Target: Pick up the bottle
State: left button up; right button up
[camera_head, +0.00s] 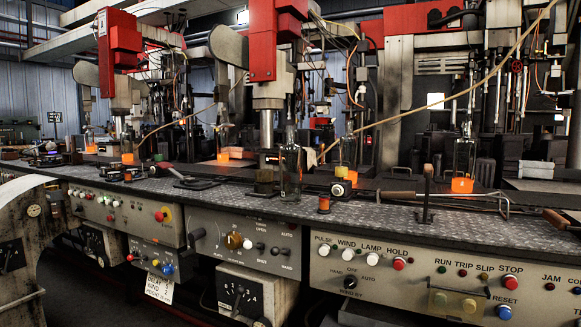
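A clear glass bottle (291,178) with a narrow neck stands upright on the dark metal ledge (225,198) near the middle of the camera_head view. The machinery behind shows through its glass. A second clear bottle shape (464,158) stands farther back on the right, with a glowing orange block (462,185) at its base. Neither of my grippers is in view, so their places relative to the bottle cannot be seen.
A small orange-and-dark spool (324,204) and a white-faced gauge (338,190) are close right of the bottle. An upright handle (427,195) and a long metal rod tool (450,198) lie farther right. Red-headed machines (263,50) rise behind. Control panels (430,275) front the ledge.

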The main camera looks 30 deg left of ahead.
aim_at(290, 154)
jog(key=i+j, duration=0.15)
jog(key=i, duration=0.25)
jog(key=i+j+u, duration=0.1)
jog(key=i, duration=0.3)
